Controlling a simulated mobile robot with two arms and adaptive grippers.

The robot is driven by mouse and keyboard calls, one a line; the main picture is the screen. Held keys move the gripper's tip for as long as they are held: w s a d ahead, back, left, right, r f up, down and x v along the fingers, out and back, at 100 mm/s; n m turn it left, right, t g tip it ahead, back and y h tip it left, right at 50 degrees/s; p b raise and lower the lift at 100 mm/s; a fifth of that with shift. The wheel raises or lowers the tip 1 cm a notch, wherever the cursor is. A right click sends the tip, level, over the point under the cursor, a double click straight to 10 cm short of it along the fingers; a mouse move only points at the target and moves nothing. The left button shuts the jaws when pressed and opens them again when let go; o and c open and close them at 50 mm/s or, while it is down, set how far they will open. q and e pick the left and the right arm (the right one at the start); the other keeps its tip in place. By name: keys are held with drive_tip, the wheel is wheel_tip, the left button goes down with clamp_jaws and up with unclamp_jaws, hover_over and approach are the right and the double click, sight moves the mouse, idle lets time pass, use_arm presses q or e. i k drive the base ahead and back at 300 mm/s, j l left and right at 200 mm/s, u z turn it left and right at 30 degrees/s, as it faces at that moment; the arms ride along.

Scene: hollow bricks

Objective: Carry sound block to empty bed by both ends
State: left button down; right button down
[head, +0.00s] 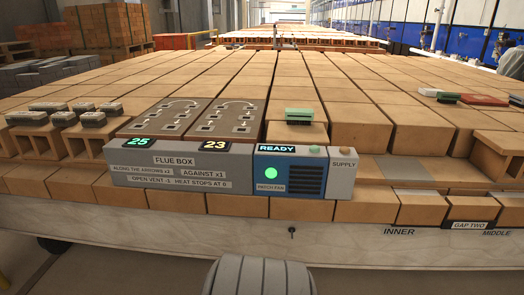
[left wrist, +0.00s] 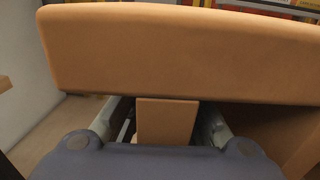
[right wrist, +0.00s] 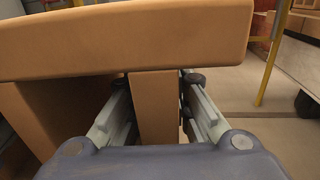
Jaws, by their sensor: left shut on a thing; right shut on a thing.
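In the left wrist view, my left gripper (left wrist: 165,128) is shut on an upright wall of an orange-brown hollow block (left wrist: 180,55). In the right wrist view, my right gripper (right wrist: 155,115) is shut on a similar upright wall below a wide face of a block (right wrist: 130,40). I cannot tell from the pictures whether both grip the same block. Neither gripper shows in the head view. In the head view, a flat greyish patch (head: 408,168) lies among the bricks at the right; it may be the empty bed.
The head view shows a wide brick layer on a pale plinth (head: 180,238). A grey flue box panel (head: 170,165) and a control panel (head: 290,172) stand at its front. Small grey-topped bricks (head: 60,115) sit left, a green piece (head: 299,114) centre. A label reads GAP TWO (head: 468,226).

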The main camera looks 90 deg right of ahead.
sight(402, 168)
drive_tip(key=z, duration=3)
drive_tip(key=l+z, duration=0.25)
drive_tip(key=l, duration=0.8)
drive_tip(key=k+l, duration=0.1)
drive_tip(key=l, duration=0.45)
